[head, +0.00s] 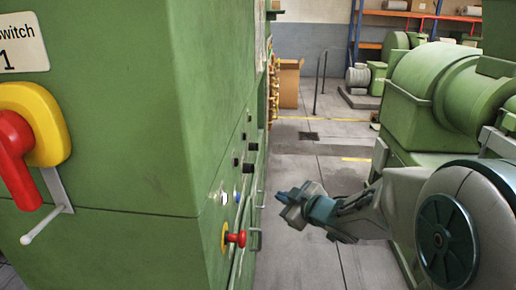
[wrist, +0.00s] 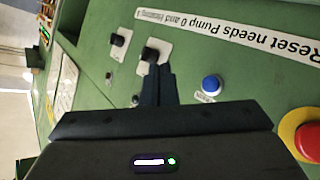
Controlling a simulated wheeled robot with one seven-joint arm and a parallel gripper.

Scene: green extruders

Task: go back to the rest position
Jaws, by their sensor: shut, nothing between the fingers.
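My gripper (head: 284,197) is in the middle of the head view, at the end of my arm that comes in from the right. It points left toward the green cabinet (head: 110,130). In the wrist view the two dark fingers (wrist: 156,85) are together and hold nothing. Their tips overlap the view of a black knob (wrist: 152,55) on the green panel; I cannot tell whether they touch it. A blue button (wrist: 211,83) is right of the fingers.
A red and yellow switch (head: 35,130) is on the cabinet's near face, and a red knob (head: 236,238) sticks out of its side. A green extruder (head: 440,90) stands at right. The grey floor (head: 310,150) between them is open. An orange shelf (head: 410,15) stands behind.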

